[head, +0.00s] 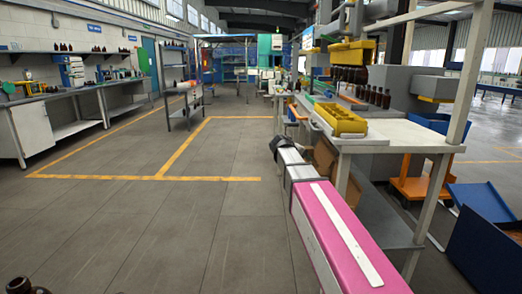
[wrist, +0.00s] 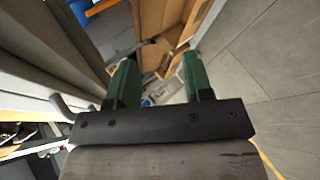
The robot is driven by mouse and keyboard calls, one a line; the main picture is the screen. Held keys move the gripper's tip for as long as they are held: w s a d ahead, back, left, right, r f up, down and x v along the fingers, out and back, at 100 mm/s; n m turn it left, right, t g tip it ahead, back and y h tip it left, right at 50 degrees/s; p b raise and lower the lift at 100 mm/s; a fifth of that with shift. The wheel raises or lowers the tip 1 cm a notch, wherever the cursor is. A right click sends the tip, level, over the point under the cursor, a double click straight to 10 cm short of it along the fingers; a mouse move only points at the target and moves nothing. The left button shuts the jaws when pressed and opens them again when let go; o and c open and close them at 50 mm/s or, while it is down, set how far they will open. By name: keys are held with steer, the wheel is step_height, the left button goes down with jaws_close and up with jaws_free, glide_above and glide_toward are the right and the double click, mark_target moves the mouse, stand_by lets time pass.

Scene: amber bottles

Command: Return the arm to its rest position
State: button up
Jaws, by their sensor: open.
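My gripper (wrist: 158,72) shows two green fingers spread apart in the wrist view, with nothing held between them. In the head view, my pink and grey arm reaches forward along the left side of a workbench, and my gripper (head: 279,144) is a small dark shape at its far end. The fingers are partly hidden there, behind the arm. Beyond the fingers in the wrist view is an open cardboard box (wrist: 150,20), low down; it also shows beside the bench in the head view (head: 323,160).
The workbench (head: 405,135) stands close on the right of my arm, with a yellow tray (head: 340,121) and several amber bottles (head: 376,97) on it. The grey floor (head: 150,225) left of the arm is clear.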

steer(key=s+f+m+g+y, duration=0.5)
steer(key=s+f+y, duration=0.4)
steer(key=s+f, duration=1.8)
steer(key=shift+a+f+m, duration=0.15)
steer(key=shift+f+m, duration=0.15)
steer(key=shift+f, duration=0.65)
